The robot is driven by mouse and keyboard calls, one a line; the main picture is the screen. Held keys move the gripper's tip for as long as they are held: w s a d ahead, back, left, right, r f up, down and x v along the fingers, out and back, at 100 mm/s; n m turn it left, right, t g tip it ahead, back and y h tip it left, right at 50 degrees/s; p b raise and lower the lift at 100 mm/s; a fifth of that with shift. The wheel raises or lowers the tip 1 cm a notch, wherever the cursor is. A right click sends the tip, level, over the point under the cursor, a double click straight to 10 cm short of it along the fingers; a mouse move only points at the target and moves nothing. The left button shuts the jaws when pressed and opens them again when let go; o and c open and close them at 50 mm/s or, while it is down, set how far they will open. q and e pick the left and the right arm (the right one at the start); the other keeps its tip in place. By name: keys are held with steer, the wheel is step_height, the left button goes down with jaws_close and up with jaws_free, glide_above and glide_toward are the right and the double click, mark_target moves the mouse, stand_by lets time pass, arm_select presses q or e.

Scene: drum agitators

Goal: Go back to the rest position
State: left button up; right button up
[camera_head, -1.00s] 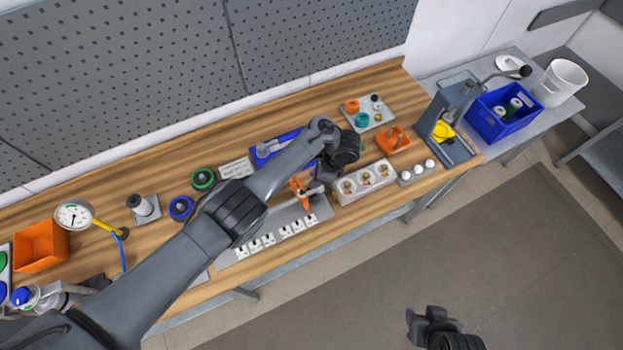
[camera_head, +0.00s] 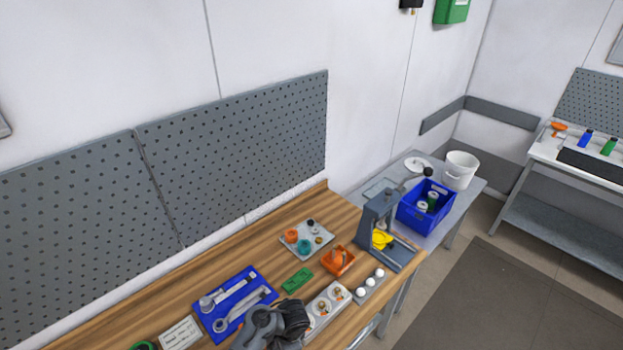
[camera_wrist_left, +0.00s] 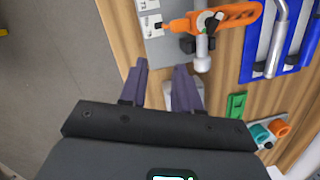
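My left gripper shows in the left wrist view (camera_wrist_left: 162,82) with its two dark fingers apart and nothing between their tips. In the head view only the dark wrist part of my left arm shows at the bottom edge, over the front of the wooden bench (camera_head: 180,307). In the left wrist view an orange-handled tool (camera_wrist_left: 225,18) with a metal head lies just beyond the fingers, apart from them. A grey block (camera_head: 328,304) with round sockets is beside the wrist. My right gripper is out of view.
A blue tray (camera_head: 236,302) holds wrenches. An orange bin (camera_head: 338,261), a grey plate with small parts (camera_head: 307,238) and a grey press (camera_head: 378,226) stand to the right. A blue crate (camera_head: 427,206) and white bucket (camera_head: 460,170) are on the side table. Open floor lies front right.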

arm_select(q)
steer(key=s+a+n+t+h, duration=0.1)
steer(key=s+a+n, duration=0.15)
steer(key=s, duration=0.35)
steer(key=s+a+n+t+h, duration=0.1)
steer(key=s+a+n, duration=0.1)
steer(key=s+n, duration=0.35)
steer(key=s+a+r+n+t, duration=0.1)
steer(key=s+a+r+n, duration=0.2)
steer(key=s+a+r, duration=0.6)
steer(key=s+r, duration=0.3)
steer(key=s, duration=0.2)
steer(key=shift+s+r+t, duration=0.2)
steer(key=shift+r+t, duration=0.1)
steer(key=shift+r, duration=0.1)
